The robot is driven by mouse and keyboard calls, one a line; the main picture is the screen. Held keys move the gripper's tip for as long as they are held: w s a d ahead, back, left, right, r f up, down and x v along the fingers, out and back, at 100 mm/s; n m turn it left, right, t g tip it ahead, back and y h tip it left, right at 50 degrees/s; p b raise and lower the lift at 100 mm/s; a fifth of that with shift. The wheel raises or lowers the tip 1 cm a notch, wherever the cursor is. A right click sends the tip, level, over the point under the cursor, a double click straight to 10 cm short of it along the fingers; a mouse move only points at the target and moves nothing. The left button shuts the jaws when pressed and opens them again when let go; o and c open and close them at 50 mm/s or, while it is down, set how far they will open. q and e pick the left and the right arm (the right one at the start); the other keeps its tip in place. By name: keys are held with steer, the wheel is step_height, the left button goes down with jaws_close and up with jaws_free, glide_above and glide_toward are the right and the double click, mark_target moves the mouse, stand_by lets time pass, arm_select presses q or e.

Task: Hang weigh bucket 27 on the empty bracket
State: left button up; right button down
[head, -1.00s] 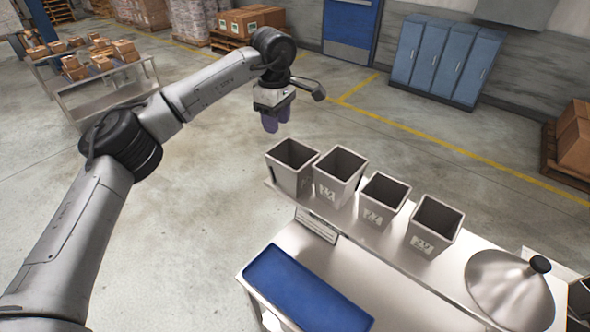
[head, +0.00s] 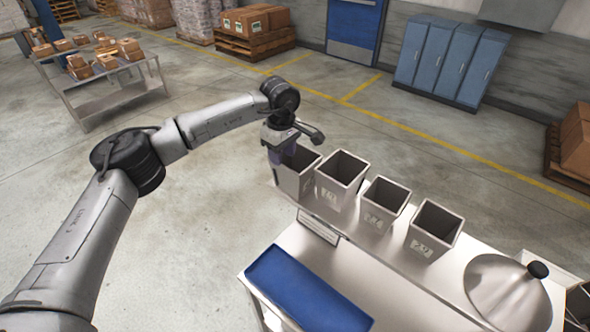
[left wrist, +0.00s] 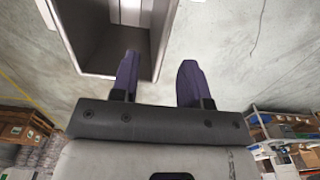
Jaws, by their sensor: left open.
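Several grey, open-topped weigh buckets stand in a row at the back edge of a steel table: the leftmost (head: 297,181), then a second (head: 338,187), a third (head: 378,214) and a fourth (head: 427,237). Their front labels are too blurred to tell which is number 27. My left gripper (head: 282,158) is open at the leftmost bucket. In the left wrist view, one finger of the left gripper (left wrist: 158,80) overlaps the bucket's (left wrist: 100,75) opening and the other is outside its wall. I cannot make out an empty bracket. My right gripper is out of view.
A blue mat (head: 305,292) lies on the front left of the steel table (head: 355,262). A domed metal lid (head: 506,290) with a black knob is at the right. Blue lockers (head: 448,60) and a table of cartons (head: 105,85) stand farther off. The floor left of the buckets is clear.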

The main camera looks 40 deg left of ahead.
mark_target(283, 167)
arm_select(q)
step_height(283, 167, down, 4)
steer(key=shift+s+d+f+p, duration=0.1)
steer(key=shift+d+p, duration=0.05)
steer(key=shift+p, duration=0.75)
steer(key=shift+f, duration=0.35)
steer(key=shift+c, duration=0.4)
jaws_close()
